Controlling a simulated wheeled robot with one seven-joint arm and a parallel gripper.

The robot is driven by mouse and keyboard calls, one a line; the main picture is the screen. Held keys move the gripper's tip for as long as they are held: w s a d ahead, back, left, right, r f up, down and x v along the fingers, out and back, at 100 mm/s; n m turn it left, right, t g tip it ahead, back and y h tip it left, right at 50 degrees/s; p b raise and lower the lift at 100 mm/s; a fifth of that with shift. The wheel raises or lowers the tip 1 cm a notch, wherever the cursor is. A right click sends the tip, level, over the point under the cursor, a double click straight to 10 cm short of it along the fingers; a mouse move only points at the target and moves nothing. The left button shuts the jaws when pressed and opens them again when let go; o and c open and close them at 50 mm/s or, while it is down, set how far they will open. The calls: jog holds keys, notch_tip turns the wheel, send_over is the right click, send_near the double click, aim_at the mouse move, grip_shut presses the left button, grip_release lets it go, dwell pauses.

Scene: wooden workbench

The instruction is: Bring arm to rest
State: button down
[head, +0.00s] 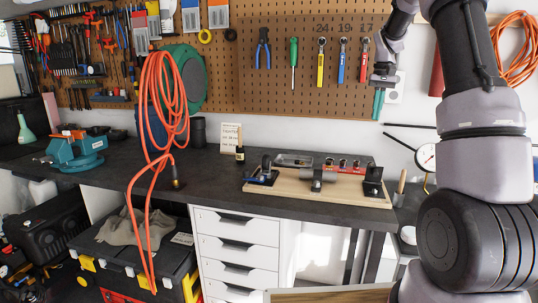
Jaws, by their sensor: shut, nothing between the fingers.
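My arm stands folded along the right side of the head view. My gripper (381,82) hangs at the end of it, pointing down, small in the picture. It is shut and empty. It shows in front of the lower right of the pegboard (280,95), to the right of the hanging red-handled tool (364,60). Part of the arm between the gripper and the big links runs out of the top of the view.
The dark workbench (220,182) bears a wooden board (300,191) with fixtures and a teal vise (78,155). An orange cable (165,110) hangs at the left. White drawers (235,240) and a toolbox (125,262) stand below.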

jog(key=s+a+r+t, duration=0.2)
jog(key=s+a+r, duration=0.25)
jog(key=s, duration=0.25)
jog(key=s+a+r+t, duration=0.1)
jog(key=s+a+r, duration=0.2)
jog(key=s+r, duration=0.4)
jog(key=s+a+f+t, duration=0.1)
jog(key=s+a+t, duration=0.1)
jog(key=s, duration=0.7)
jog(key=s+a+f+t+y, duration=0.1)
jog(key=s+a, duration=0.3)
jog(key=s, duration=0.5)
jog(key=shift+s+a+f+m+t, duration=0.3)
jog(key=shift+f+m+t, duration=0.1)
jog(key=shift+f+t, duration=0.35)
